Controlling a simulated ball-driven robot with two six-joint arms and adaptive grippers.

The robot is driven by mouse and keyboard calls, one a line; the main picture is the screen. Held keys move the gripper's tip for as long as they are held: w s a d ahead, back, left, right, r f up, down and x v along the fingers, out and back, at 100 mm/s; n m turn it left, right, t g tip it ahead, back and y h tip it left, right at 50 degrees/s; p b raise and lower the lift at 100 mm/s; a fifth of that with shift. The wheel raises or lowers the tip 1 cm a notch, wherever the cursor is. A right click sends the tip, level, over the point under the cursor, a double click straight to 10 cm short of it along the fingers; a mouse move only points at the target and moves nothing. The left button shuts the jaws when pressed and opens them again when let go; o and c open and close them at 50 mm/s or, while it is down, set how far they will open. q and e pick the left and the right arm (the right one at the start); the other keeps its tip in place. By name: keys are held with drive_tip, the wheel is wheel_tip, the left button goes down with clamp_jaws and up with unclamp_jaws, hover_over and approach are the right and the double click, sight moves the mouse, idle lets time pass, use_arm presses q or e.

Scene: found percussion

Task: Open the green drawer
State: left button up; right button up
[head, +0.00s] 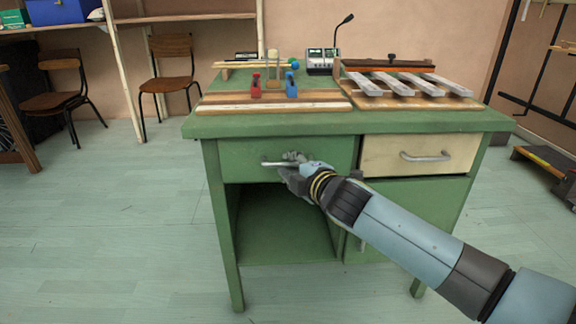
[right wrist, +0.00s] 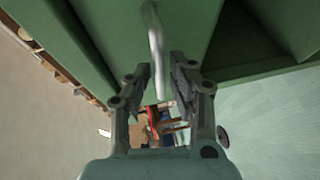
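The green drawer (head: 238,158) is at the upper left of the green desk's front, and its front looks flush with the desk. Its metal bar handle (head: 272,163) is partly hidden by my right gripper (head: 291,163), which is at the handle's right part. In the right wrist view the handle (right wrist: 156,45) runs down between the two fingers of the right gripper (right wrist: 160,72). The fingers are apart, with a gap visible beside the bar. My left gripper is not in view.
A cream drawer (head: 415,155) with its own handle is to the right. Below the green drawer is an open compartment (head: 285,225). The desk top (head: 330,122) carries metal bars on a wooden frame (head: 405,85), red and blue clamps and a microphone unit (head: 322,60). Floor in front is clear.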

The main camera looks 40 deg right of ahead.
drive_tip(key=shift+w+d+f, duration=0.1)
drive_tip(key=shift+w+f, duration=0.05)
drive_tip(key=shift+w, duration=0.45)
clamp_jaws()
